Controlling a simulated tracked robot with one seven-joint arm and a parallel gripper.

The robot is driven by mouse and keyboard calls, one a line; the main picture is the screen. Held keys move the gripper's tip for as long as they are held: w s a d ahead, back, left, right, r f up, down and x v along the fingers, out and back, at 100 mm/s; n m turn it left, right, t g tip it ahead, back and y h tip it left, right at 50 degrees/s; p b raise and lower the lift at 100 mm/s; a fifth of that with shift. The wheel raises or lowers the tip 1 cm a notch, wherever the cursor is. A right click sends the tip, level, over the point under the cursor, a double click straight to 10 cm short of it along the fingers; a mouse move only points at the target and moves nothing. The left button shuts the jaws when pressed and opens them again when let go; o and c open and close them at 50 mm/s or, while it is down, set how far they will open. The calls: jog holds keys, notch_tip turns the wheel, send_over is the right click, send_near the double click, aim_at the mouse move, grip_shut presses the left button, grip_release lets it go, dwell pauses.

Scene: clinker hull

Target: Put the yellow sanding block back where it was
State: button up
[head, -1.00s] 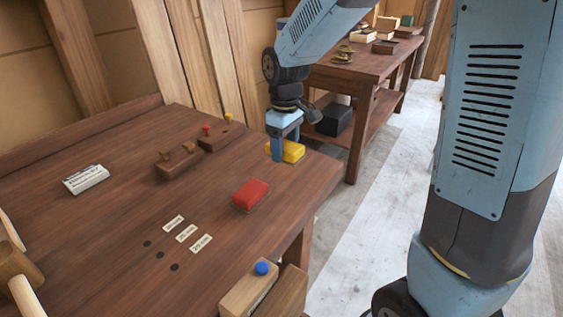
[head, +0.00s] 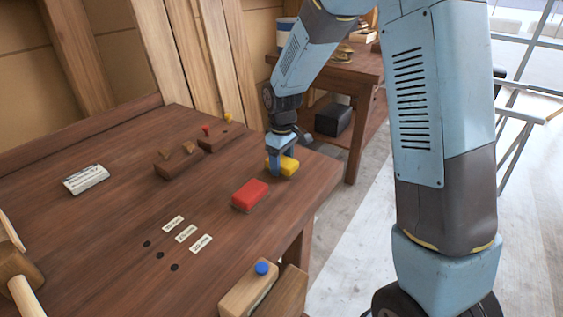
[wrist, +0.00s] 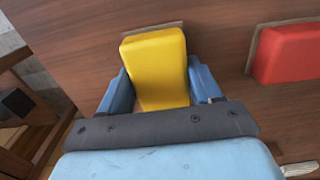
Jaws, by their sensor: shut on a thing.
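The yellow sanding block (head: 289,166) is between the fingers of my gripper (head: 281,168), near the far right corner of the workbench (head: 110,225). In the wrist view the yellow sanding block (wrist: 157,65) has a blue finger on each side, and my gripper (wrist: 160,88) is shut on it. A thin brown edge shows at its far end. I cannot tell whether its underside touches the bench top. A red block (head: 250,195) lies on the bench nearby, apart from it; the red block also shows at the right of the wrist view (wrist: 288,52).
Wooden peg holders (head: 178,160) stand behind the blocks. Three small labels (head: 186,234) and dark holes lie in front. A wooden block with a blue knob (head: 262,268) is at the near edge. A second table (head: 355,75) stands beyond. Bare bench lies left of the red block.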

aim_at(282, 160)
jog(key=shift+f, duration=0.15)
jog(key=o, duration=0.9)
notch_tip(282, 160, up, 12)
jog(key=f, duration=0.1)
jog(key=s+d+r+m+t, duration=0.1)
jog(key=s+d+r+m, duration=0.1)
jog(key=s+d+r, duration=0.4)
jog(key=shift+s+d+r+m+t, duration=0.75)
jog(key=shift+s+d+r+m, duration=0.6)
jog(key=shift+s+d, duration=1.35)
jog(key=shift+s+d+r+m+t, duration=0.8)
jog(key=shift+s+d+r+m, duration=0.5)
jog(key=shift+s, duration=2.55)
jog(key=shift+s+d+r+m+t, duration=0.9)
jog(key=shift+s+d+m, duration=0.65)
jog(key=shift+s+d, duration=1.2)
